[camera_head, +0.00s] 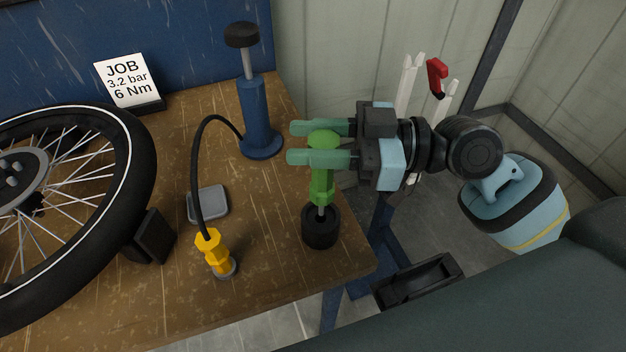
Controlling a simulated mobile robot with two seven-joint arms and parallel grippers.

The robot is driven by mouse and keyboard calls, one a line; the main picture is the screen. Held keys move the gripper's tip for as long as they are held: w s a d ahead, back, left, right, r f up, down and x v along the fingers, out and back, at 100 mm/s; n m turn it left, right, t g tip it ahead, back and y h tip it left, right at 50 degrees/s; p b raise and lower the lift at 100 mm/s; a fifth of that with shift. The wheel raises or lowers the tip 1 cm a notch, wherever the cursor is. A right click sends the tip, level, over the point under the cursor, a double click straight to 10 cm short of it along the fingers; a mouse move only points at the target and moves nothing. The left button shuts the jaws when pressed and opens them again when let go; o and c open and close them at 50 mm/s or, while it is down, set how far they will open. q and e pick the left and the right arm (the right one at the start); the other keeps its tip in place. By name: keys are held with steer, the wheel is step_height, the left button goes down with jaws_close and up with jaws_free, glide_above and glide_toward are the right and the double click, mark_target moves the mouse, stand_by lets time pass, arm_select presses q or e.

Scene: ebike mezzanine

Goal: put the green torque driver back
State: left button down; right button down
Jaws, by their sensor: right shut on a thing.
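The green torque driver (322,184) stands upright at the right end of the wooden bench. My right gripper (320,143) reaches in from the right, and its two green fingers are shut on the driver's handle near the top. The driver's metal shaft points down into a black round holder (320,228) on the bench. The shaft's tip is hidden by the holder, so I cannot tell how deep it sits. My left gripper is not in view.
A blue pump (253,120) stands behind, its black hose running to a yellow fitting (213,250) at the left. A grey dish (208,204), a wheel (130,170) and a job card (127,80) are also on the bench (285,270). The bench's right edge is close by.

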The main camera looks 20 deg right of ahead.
mark_target(312, 186)
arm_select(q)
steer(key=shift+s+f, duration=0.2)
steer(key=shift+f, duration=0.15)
arm_select(e)
steer(key=shift+f, duration=2.6)
arm_select(q)
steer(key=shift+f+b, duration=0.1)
steer(key=shift+b, duration=0.2)
arm_select(e)
steer(key=shift+f, duration=0.1)
steer(key=shift+f+b, duration=0.3)
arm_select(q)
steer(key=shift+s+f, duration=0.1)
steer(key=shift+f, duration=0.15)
arm_select(e)
steer(key=c, duration=0.9)
jaws_free()
steer(key=shift+c, duration=0.2)
steer(key=shift+r, duration=0.1)
